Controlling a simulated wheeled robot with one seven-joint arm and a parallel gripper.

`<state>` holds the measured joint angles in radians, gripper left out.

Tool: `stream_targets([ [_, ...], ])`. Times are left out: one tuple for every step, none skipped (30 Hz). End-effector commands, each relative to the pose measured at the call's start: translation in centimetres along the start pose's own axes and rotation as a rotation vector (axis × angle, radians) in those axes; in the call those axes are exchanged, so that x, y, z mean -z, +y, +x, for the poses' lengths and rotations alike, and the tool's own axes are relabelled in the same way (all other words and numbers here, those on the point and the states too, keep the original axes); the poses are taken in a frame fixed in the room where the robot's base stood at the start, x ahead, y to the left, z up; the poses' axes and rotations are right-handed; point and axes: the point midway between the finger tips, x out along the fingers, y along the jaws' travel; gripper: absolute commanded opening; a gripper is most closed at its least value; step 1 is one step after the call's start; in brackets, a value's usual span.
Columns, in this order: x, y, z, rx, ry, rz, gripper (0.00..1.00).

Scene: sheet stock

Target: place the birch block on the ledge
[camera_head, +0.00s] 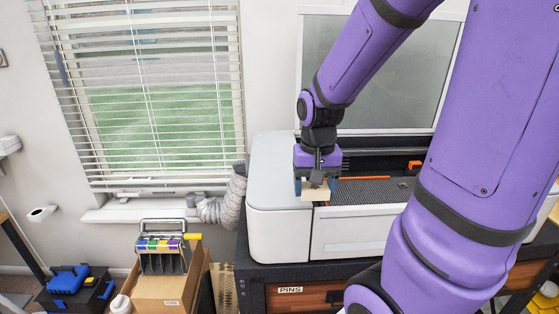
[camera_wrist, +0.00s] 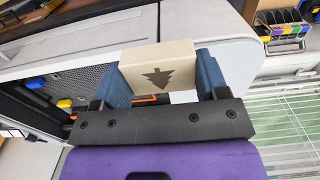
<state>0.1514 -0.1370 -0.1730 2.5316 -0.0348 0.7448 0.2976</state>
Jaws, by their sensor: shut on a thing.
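The birch block (camera_head: 312,195) is a pale wooden piece with a dark tree mark on its face, clear in the wrist view (camera_wrist: 155,62). My gripper (camera_head: 317,185) is shut on it, with a blue finger on either side; the fingers also show in the wrist view (camera_wrist: 161,76). The block is over the inner edge of the flat pale left top (camera_head: 275,165) of a white machine, beside its dark bed. I cannot tell whether it touches the surface. No part is plainly marked as the ledge; this flat pale top is the nearest one.
The machine's perforated bed (camera_head: 370,190) holds an orange piece (camera_head: 414,165), and its raised lid (camera_head: 385,70) stands behind. A grey hose (camera_head: 232,200) runs left of the machine. A rack of coloured items (camera_head: 163,245) stands on a cardboard box. The pale left top looks clear.

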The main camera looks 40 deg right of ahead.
Motion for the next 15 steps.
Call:
stream_targets([
  [0.4, -0.2, 0.1, -0.001, -0.001, -0.001, 0.44],
  [0.7, -0.4, 0.1, -0.001, -0.001, -0.002, 0.44],
  [1.2, -0.7, 0.1, -0.001, -0.001, -0.002, 0.44],
  [1.7, -1.0, 0.2, -0.001, -0.002, -0.002, 0.44],
  [2.2, -1.3, 0.3, -0.001, -0.002, -0.002, 0.44],
  [2.9, -1.7, 0.4, -0.001, -0.003, -0.002, 0.44],
  [3.5, -2.0, 0.4, -0.001, -0.003, -0.001, 0.44],
  [4.1, -2.4, 0.5, -0.001, -0.002, -0.002, 0.44],
  [4.8, -2.8, 0.6, -0.002, -0.002, -0.002, 0.44],
  [5.4, -3.1, 0.7, -0.002, -0.002, -0.002, 0.44],
  [6.0, -3.4, 0.7, -0.002, -0.002, -0.002, 0.44],
  [6.7, -3.9, 0.8, -0.001, -0.002, -0.002, 0.44],
  [7.3, -4.2, 0.9, -0.001, -0.002, -0.001, 0.44],
  [7.9, -4.6, 0.9, -0.001, -0.001, -0.001, 0.44],
  [8.7, -5.0, 1.0, -0.001, -0.002, -0.001, 0.44],
])
